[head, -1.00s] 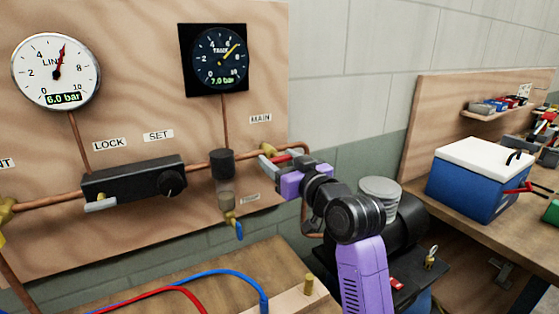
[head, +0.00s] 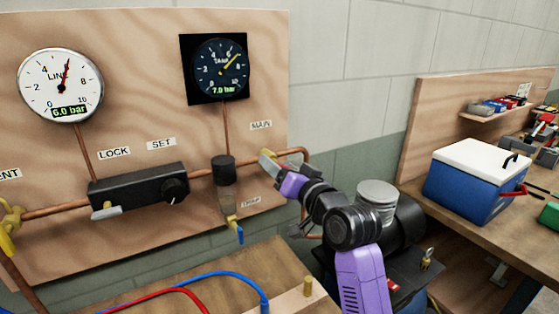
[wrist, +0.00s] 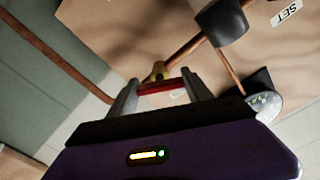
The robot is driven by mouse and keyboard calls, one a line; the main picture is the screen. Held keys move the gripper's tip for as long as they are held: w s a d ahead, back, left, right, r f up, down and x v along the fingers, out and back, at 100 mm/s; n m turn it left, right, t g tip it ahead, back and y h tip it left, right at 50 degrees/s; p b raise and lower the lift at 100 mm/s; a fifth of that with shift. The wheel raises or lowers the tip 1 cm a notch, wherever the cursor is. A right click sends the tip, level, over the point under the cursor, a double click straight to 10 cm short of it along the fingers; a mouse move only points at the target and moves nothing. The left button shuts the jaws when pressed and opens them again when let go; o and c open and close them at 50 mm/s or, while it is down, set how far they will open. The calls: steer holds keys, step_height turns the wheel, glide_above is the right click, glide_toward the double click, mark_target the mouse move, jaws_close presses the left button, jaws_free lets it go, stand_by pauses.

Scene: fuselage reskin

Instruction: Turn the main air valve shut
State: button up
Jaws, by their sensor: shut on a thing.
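The main air valve sits on the copper pipe below the MAIN label (head: 261,125) in the head view. In the wrist view its brass body (wrist: 158,72) shows just beyond my fingertips. My gripper (head: 270,163) is at the valve, shut on its red handle (wrist: 161,87), which lies across between the two grey fingers in the wrist view (wrist: 160,90). In the head view the fingers and purple hand hide the handle. The handle's exact angle to the pipe is hard to tell.
The LINE gauge (head: 60,85) reads 6.0 bar and the TANK gauge (head: 220,68) 7.0 bar. Left of the valve are a filter (head: 223,170) with a drain tap and a black regulator block (head: 138,190). A blue cooler (head: 470,185) stands on the right bench.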

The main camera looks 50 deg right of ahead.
steer(key=m+p, duration=0.3)
steer(key=m, duration=0.3)
steer(key=shift+r+m+p, duration=0.1)
steer(key=shift+m+p, duration=0.2)
steer(key=shift+p, duration=0.05)
steer(key=m+p, duration=0.3)
steer(key=m, duration=0.2)
steer(key=shift+m+p, duration=0.3)
steer(key=shift+m, duration=0.1)
steer(key=o, duration=1.4)
steer(key=shift+c, duration=0.2)
steer(key=b+v, duration=0.2)
steer(key=v, duration=0.6)
